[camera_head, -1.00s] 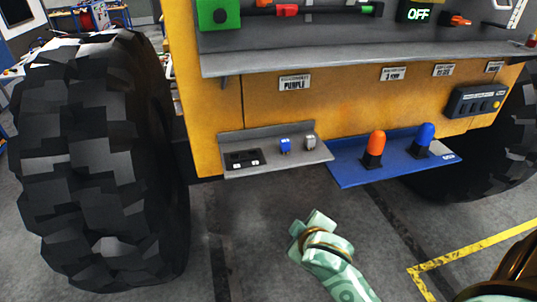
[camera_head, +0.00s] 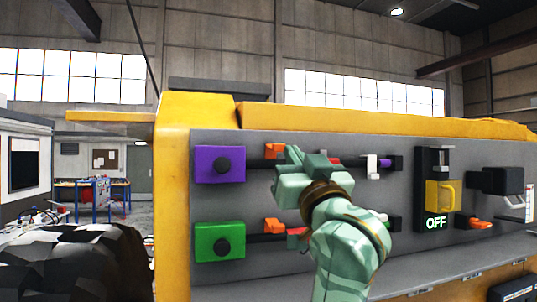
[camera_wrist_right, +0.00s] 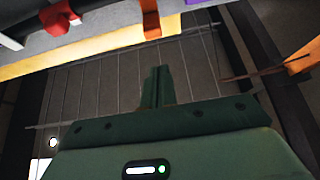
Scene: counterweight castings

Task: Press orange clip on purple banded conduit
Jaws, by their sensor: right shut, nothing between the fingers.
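The purple box (camera_head: 220,164) sits at the upper left of the grey panel, with a dark conduit running right from it. An orange clip (camera_head: 274,150) shows on that upper conduit, just right of the box; how well it is seated I cannot tell. My right gripper (camera_head: 289,162) is in front of this conduit, close to the clip in the picture, and hides part of the row. My left gripper is out of view.
Below is a green box (camera_head: 220,241) with its own conduit and another orange clip (camera_head: 271,225). A red piece (camera_head: 325,159) and a white bracket (camera_head: 373,167) are farther right on the upper row. A yellow lockout block (camera_head: 440,196) stands above a lit OFF display (camera_head: 437,223).

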